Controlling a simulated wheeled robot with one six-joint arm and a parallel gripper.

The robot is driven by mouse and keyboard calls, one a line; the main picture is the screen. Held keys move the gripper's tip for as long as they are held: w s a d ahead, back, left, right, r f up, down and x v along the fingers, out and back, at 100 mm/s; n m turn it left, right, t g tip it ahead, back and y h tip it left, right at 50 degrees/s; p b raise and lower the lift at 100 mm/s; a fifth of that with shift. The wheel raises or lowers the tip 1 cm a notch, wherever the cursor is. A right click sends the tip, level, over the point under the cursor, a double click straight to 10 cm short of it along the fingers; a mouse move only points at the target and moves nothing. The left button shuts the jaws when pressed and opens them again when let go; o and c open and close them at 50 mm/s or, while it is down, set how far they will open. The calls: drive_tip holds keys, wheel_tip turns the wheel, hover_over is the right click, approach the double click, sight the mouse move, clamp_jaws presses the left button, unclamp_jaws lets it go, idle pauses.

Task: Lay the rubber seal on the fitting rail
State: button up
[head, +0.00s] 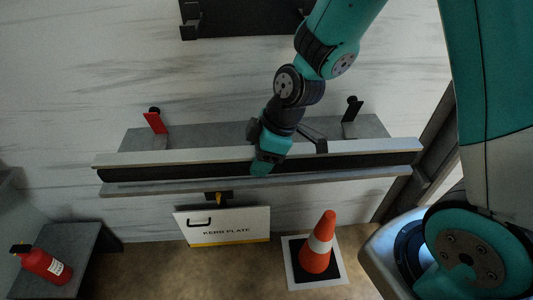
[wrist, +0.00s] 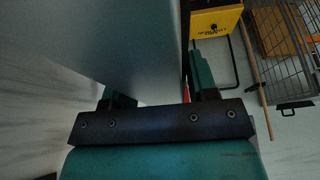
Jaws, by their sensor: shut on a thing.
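A long straight bar (head: 375,147), pale along its upper edge, spans the wall shelf with a black strip (head: 150,173) below it; I take this to be the rubber seal, but cannot be sure. A grey ledge (head: 150,188) runs parallel just in front and below, likely the fitting rail. My gripper (head: 262,168) is at the middle of the bar, pointing down, and is shut. In the wrist view a broad grey surface (wrist: 130,40) lies between the fingers of my gripper (wrist: 160,92). The exact contact is hidden, as is any gap between strip and ledge.
A red clip (head: 155,122) and a dark clip (head: 352,110) stand behind the bar. Below are a kerb plate sign (head: 225,228), an orange cone (head: 318,245) and a red extinguisher (head: 45,266). The wrist view shows a yellow box (wrist: 215,22) and a wire cage (wrist: 285,50).

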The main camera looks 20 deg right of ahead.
drive_tip(key=shift+w+a+r, duration=0.1)
drive_tip(key=shift+a, duration=0.05)
idle(0.3)
drive_tip(key=shift+w+d+f+b, duration=1.15)
drive_tip(key=shift+w+d+f, duration=0.7)
drive_tip(key=shift+w, duration=2.85)
drive_tip(key=shift+a+f+b, duration=0.2)
drive_tip(key=shift+f+b, duration=1.95)
drive_tip(key=shift+f, duration=0.8)
